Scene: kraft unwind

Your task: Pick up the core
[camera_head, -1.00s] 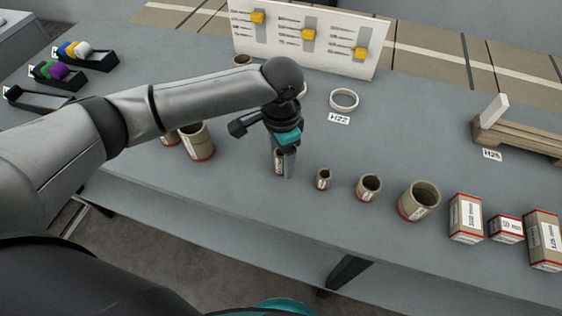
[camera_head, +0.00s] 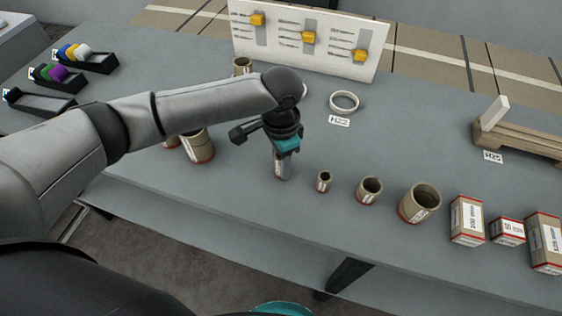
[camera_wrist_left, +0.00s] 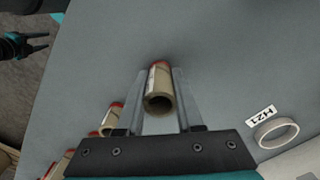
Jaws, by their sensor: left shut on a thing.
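A small tan cardboard core (camera_head: 281,171) with a white label and red end stands near the middle of the grey table. My left gripper (camera_head: 281,165) points down over it and is shut on it. In the left wrist view the core (camera_wrist_left: 159,84) sits between the two grey fingers, its hollow end facing the camera. Whether its base touches the table is hard to tell. A dark gripper-like shape (camera_wrist_left: 22,44) at the upper left of the wrist view looks like my right gripper; its jaws are too small to read.
Three cores of rising size stand to the right, from a small core (camera_head: 324,181) to a large core (camera_head: 419,203). Labelled boxes (camera_head: 467,220) stand beyond. More cores (camera_head: 197,147) stand behind my left arm. A white ring (camera_head: 344,101) lies behind.

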